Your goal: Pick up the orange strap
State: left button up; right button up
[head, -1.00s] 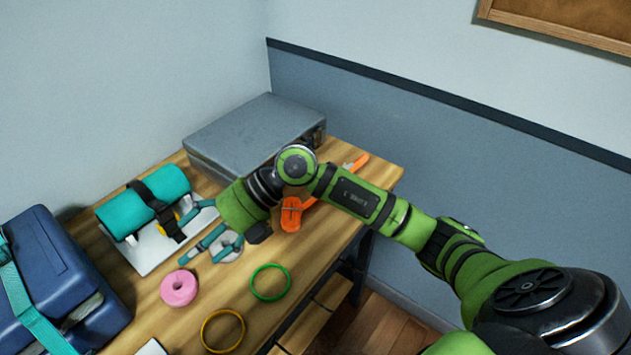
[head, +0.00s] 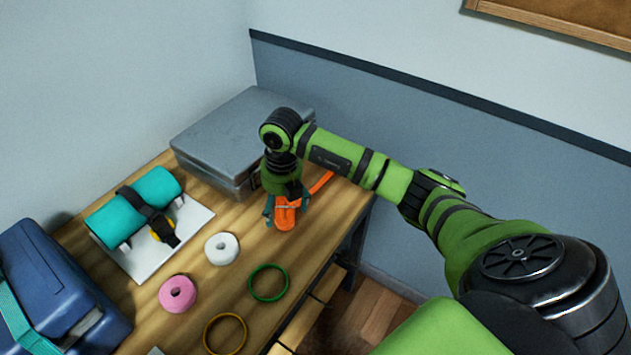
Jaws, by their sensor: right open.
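The orange strap (head: 285,220) lies on the wooden table near its right edge. Its bundled end is under my right gripper, and a tail of it runs back and to the right past the wrist. My right gripper (head: 286,208) points down over the bundle with its teal fingers apart, one on either side of the orange. I cannot tell whether the fingers touch it. The wrist hides part of the strap. My left gripper is not in view.
A grey case (head: 225,135) stands behind the gripper. A white roll (head: 222,240), a pink roll (head: 166,294), a green ring (head: 284,293) and a yellow ring (head: 208,340) lie in front. A teal roll (head: 120,215) under a black strap and a blue case (head: 50,270) stand left.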

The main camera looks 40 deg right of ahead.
jog(key=shift+f, duration=0.25)
jog(key=c, duration=1.3)
jog(key=shift+r, duration=0.15)
